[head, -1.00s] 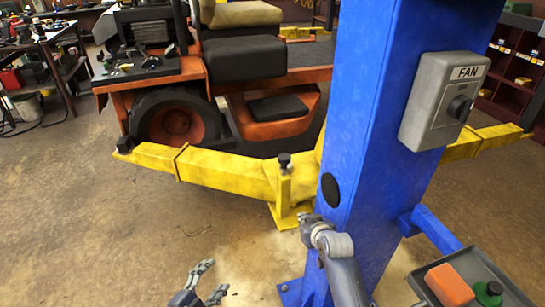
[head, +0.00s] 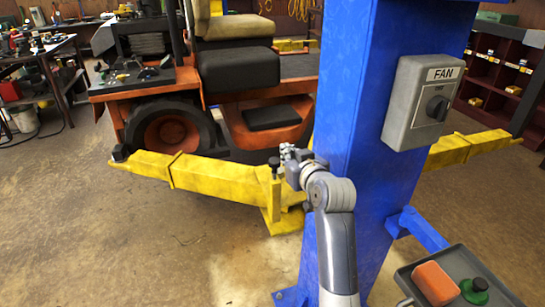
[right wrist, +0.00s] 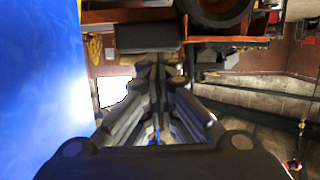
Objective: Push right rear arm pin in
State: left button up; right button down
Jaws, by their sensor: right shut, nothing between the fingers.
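The arm pin (head: 274,162) has a black knob. It stands upright on the yellow bracket at the inner end of the yellow lift arm (head: 205,175), beside the blue post (head: 375,130). My right gripper (head: 288,152) is shut and empty, just right of the knob and slightly above it in the head view. I cannot tell whether they touch. In the right wrist view the closed fingers (right wrist: 155,72) point toward the mower, and the knob cannot be made out. My left gripper is out of view.
The blue post stands close to my right arm, with a grey FAN switch box (head: 422,102) on it. A tray (head: 475,290) with an orange block and a green item is at lower right. An orange mower (head: 250,110) stands behind the arm. The floor at left is clear.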

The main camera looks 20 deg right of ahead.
jog(key=shift+w, duration=0.1)
jog(key=p, duration=0.2)
send_over(276, 164)
notch_tip(276, 164, down, 2)
notch_tip(276, 164, down, 5)
jog(key=shift+r+p, duration=0.2)
jog(key=shift+p, duration=0.2)
dwell(0.4)
notch_tip(276, 164, down, 4)
jog(key=shift+r+b, duration=0.15)
jog(key=shift+b, duration=0.9)
jog(key=shift+r, duration=0.15)
